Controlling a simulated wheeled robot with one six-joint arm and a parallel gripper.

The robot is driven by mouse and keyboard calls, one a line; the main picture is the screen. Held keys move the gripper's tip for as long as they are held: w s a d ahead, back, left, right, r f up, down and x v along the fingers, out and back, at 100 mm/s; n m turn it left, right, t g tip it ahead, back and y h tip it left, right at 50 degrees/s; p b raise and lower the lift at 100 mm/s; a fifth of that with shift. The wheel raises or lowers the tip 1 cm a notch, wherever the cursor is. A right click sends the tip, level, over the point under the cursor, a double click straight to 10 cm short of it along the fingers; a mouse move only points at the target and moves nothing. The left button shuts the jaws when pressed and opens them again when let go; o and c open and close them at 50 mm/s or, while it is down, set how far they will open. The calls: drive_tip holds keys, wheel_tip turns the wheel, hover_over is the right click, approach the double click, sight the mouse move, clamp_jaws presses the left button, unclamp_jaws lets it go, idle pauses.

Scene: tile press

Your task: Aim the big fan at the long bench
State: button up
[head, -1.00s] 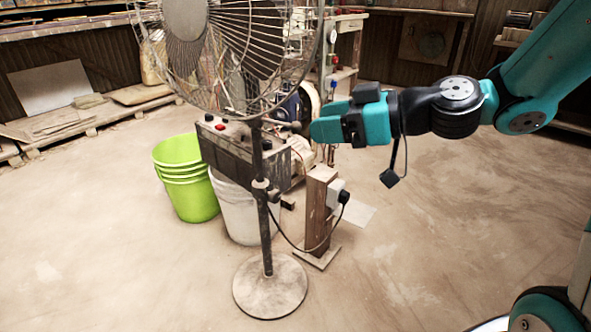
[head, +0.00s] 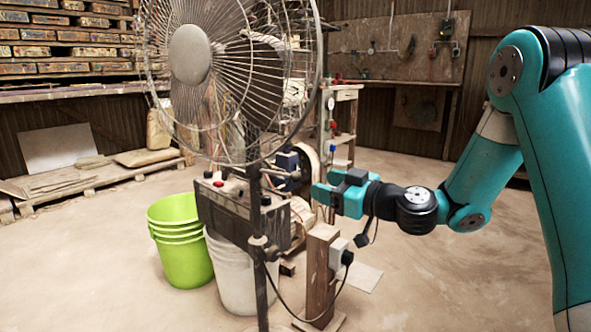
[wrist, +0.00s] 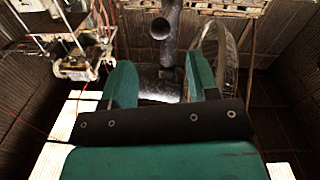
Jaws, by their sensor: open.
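The big fan (head: 190,55) stands at the left-centre of the head view. Its round wire cage sits on a dark upright pole (head: 262,285), and its face is turned toward the left front. My gripper (head: 315,195) is to the right of the pole, below and beside the cage, open and apart from the fan in this view. In the wrist view my two teal fingers (wrist: 160,80) are spread, with a dark tube (wrist: 160,28) with a round end ahead between them. The cage edge (wrist: 232,50) shows beyond the right finger. A long bench (head: 70,93) runs along the left back wall.
A control box (head: 235,215) with buttons is behind the pole. Green buckets (head: 180,250) and a white bucket (head: 232,275) stand below it. A wooden post (head: 320,270) with a socket and cable is near my gripper. Open floor lies to the right.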

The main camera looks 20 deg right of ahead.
sight(295, 175)
drive_tip(key=x, duration=0.9)
drive_tip(key=shift+p, duration=0.3)
clamp_jaws()
